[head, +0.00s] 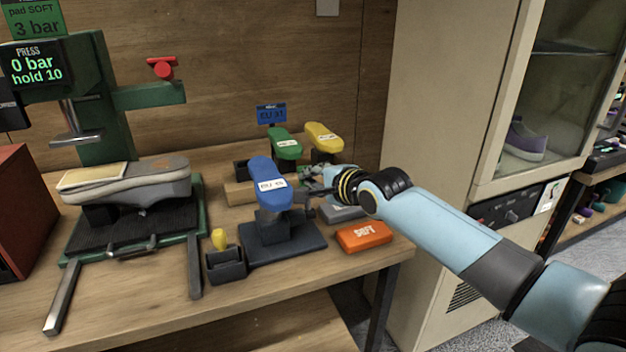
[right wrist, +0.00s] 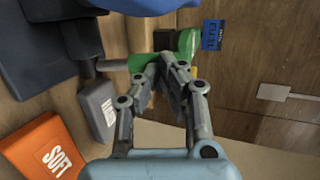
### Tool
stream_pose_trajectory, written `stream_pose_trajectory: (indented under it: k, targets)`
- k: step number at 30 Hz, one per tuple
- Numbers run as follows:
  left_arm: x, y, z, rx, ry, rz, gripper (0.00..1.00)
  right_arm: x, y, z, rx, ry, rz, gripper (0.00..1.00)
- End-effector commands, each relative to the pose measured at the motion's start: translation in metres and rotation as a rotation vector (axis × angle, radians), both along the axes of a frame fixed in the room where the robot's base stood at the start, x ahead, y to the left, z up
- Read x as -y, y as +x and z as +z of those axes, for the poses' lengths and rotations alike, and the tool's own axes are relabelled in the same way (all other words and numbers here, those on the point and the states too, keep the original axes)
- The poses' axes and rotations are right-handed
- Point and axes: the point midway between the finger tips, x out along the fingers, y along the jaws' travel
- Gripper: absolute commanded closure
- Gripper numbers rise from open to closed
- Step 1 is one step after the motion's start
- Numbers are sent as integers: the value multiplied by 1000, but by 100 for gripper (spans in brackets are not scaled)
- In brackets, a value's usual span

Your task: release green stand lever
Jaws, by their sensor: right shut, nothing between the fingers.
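The green stand carries a green foot-shaped form (head: 285,143) behind the blue one; the form's green end also shows in the right wrist view (right wrist: 189,42). My right gripper (head: 312,181) reaches in from the right, behind and right of the blue form. In the right wrist view its fingers (right wrist: 166,66) are shut with nothing between them. Their tips lie close to a green part (right wrist: 140,62) of the stand; I cannot tell whether they touch it. I cannot clearly make out the green stand's lever, which may be hidden by the fingers. My left gripper is not in view.
The blue form (head: 268,182) on its dark stand is just left of my right gripper. A yellow form (head: 325,138) stands behind. An orange SOFT block (head: 364,236) and a grey block (head: 341,213) lie in front. A green press (head: 105,105) holds a shoe (head: 140,183) at left.

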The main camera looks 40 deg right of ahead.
Motion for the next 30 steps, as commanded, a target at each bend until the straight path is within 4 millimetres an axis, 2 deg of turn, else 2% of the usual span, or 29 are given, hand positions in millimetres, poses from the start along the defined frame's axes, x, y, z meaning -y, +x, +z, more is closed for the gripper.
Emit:
stream_pose_trajectory:
  k: [8, 15, 19, 24, 30]
  targets:
    - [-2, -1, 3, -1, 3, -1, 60, 0, 1, 2, -6, 2, -1, 100]
    - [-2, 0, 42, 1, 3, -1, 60, 4, 15, 10, -138, 34, -2, 100]
    - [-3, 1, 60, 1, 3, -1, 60, 6, 25, 7, -233, 58, -2, 100]
    - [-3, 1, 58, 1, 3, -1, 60, 8, 35, -4, -259, 65, 0, 100]
    - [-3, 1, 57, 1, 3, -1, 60, 8, 35, -6, -258, 63, 1, 100]
